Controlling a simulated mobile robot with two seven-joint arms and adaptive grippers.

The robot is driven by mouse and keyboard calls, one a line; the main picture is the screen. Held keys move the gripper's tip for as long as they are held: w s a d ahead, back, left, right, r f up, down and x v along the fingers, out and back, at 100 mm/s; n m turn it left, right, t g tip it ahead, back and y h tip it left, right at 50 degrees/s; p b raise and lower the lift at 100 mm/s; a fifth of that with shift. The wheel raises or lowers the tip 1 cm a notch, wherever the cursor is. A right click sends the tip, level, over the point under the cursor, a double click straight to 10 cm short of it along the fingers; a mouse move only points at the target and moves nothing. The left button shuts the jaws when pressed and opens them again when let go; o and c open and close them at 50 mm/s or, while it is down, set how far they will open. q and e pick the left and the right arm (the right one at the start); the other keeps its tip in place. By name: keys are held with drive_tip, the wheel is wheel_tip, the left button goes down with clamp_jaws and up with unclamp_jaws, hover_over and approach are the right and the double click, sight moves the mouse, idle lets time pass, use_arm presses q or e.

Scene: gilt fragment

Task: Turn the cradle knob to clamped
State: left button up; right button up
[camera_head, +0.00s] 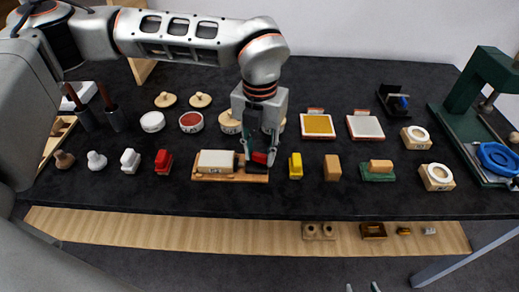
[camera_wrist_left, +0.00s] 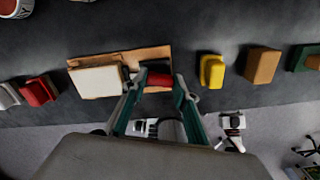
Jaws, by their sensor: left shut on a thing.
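The cradle (camera_head: 230,179) is a wooden board near the front edge of the table, with a cream block (camera_head: 214,160) on its left half. A red and dark piece (camera_head: 260,158), seemingly the cradle knob, is on its right half. My left gripper (camera_head: 258,163) reaches down over it from above. In the left wrist view the red piece (camera_wrist_left: 158,79) sits between the two fingertips, and the gripper is shut on it. Its knob setting cannot be read. The tips of my right gripper (camera_head: 362,288) show at the bottom edge, apart and empty.
A yellow block (camera_head: 295,165) stands close right of the cradle, then a tan block (camera_head: 332,167). A red stamp-like piece (camera_head: 163,162) stands to the left. Round tins and framed pads lie behind. A green press (camera_head: 470,110) stands far right. A wooden shelf (camera_head: 150,228) runs below the front edge.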

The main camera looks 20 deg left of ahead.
sight(260, 154)
use_arm(q)
drive_tip(key=shift+n, duration=1.7)
drive_tip(key=o, duration=1.1)
wheel_tip(260, 154, up, 12)
